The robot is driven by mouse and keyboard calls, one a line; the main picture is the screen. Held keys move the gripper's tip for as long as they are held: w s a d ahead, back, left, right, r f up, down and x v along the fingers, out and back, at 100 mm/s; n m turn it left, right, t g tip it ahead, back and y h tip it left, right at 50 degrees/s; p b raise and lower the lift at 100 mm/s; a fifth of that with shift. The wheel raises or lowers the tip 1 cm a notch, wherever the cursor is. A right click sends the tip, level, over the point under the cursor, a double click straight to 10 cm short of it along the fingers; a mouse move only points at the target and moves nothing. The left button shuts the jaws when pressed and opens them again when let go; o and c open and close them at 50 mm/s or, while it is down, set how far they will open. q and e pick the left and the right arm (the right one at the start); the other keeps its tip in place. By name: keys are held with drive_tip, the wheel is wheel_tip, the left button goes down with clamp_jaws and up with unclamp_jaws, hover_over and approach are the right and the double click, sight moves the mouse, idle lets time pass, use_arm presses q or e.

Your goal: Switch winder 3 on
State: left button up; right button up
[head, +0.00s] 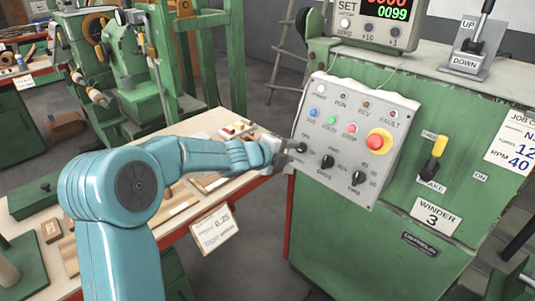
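The grey control panel (345,195) is on the front of the green winder cabinet (420,188), whose plate (436,215) reads WINDER 3. A dark rotary switch (301,148) is at the panel's left edge, with small lettering by it too blurred to read surely. My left gripper (291,153) reaches in from the left, with its dark fingertips at or just beside this switch. I cannot tell whether they touch it, and the finger gap is too small to judge. My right gripper is not in view.
The panel also has two more black knobs (327,162), coloured buttons (331,120), small lamps and a red emergency button (379,141) on yellow. A workbench (190,128) with wooden parts lies under my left arm.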

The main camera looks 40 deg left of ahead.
use_arm(q)
drive_tip(key=d+p+v, duration=0.1)
drive_tip(key=p+v, duration=0.1)
drive_tip(key=v, duration=1)
drive_tip(key=shift+s+a+r, duration=0.15)
drive_tip(key=shift+s+a, duration=0.2)
drive_tip(key=shift+a, duration=0.15)
